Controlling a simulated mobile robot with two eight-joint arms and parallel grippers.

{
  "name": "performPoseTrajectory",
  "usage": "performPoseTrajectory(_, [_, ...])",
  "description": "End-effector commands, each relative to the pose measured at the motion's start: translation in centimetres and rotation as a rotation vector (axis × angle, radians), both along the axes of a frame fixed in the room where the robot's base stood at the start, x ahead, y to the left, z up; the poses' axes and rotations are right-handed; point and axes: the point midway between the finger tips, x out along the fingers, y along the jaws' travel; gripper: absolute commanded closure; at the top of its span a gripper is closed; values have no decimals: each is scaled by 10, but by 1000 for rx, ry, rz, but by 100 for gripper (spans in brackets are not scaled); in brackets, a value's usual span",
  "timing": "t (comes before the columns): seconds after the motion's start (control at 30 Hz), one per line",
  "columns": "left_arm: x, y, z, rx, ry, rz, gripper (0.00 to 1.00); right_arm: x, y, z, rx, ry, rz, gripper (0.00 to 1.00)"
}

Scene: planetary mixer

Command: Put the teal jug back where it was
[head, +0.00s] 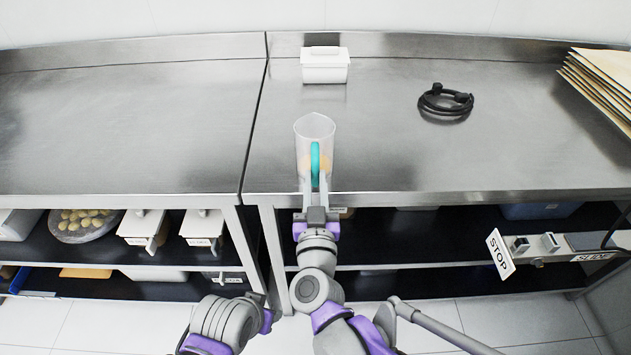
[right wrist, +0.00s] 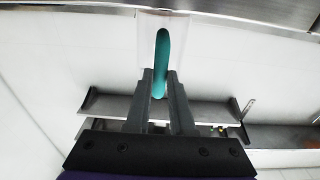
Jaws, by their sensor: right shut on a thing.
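The teal jug (head: 315,134) is a clear, tall jug with a teal handle (head: 315,162). It looks upright at the front part of the right steel counter (head: 400,155); I cannot tell whether its base touches the steel. Something yellowish shows low in or behind it. My right gripper (head: 315,187) is shut on the handle, which faces me. In the right wrist view the teal handle (right wrist: 161,62) sits between the two fingers (right wrist: 160,98). My left arm shows folded at the bottom left, but its gripper's fingers do not show.
A white lidded box (head: 325,68) stands at the back of the counter. A coiled black cable (head: 445,101) lies to the right, and folders (head: 602,85) at the far right. A STOP sign (head: 499,254) is below the counter. The left counter (head: 120,130) is clear.

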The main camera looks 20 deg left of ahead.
Motion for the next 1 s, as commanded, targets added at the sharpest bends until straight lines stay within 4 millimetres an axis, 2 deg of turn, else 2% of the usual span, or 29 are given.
performPoseTrajectory(0.07, [0,0,-2,0,1,0,50,0,0,-3,0,0,0,100])
performPoseTrajectory(0.1, [0,0,-1,0,0,0,50,0,0,-2,0,0,0,72])
performPoseTrajectory(0.23, [0,0,-1,0,0,0,50,0,0,-2,0,0,0,49])
performPoseTrajectory(0.57, [0,0,1,0,0,0,50,0,0,2,0,0,0,49])
performPoseTrajectory(0.63, [0,0,1,0,0,0,50,-6,-1,0,0,0,1,49])
performPoseTrajectory(0.77, [0,0,3,0,-1,0,50,-27,-7,-1,1,-1,2,49])
performPoseTrajectory(1.0, [0,0,9,0,-3,0,50,-78,-21,-5,1,-1,4,49])
